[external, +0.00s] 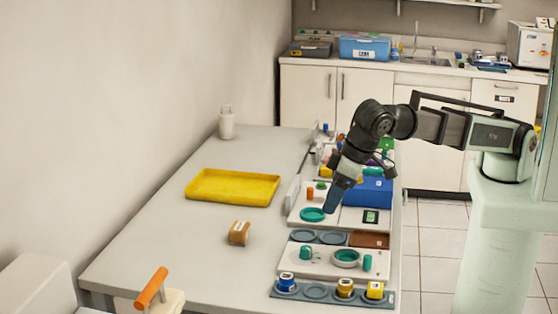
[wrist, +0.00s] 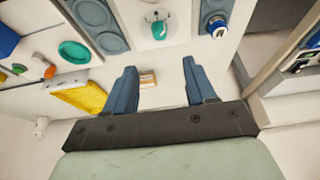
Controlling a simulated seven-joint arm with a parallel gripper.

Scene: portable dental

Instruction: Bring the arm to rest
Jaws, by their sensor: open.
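My gripper (external: 338,196) is above the right side of the long grey table (external: 160,235) in the external view, pointing down and to the left. In the wrist view, the two blue fingers of my gripper (wrist: 160,66) stand wide apart with nothing held between them. A small brown block (wrist: 148,79) shows beyond the fingers, apart from them. The same brown block (external: 239,233) lies on the table in the external view.
A yellow tray (external: 232,203) lies on the table's open left part. White trays with teal dishes (external: 312,215), a blue box (external: 368,191) and a rack of small jars (external: 316,291) line the right side. A white bottle (external: 226,124) stands at the back.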

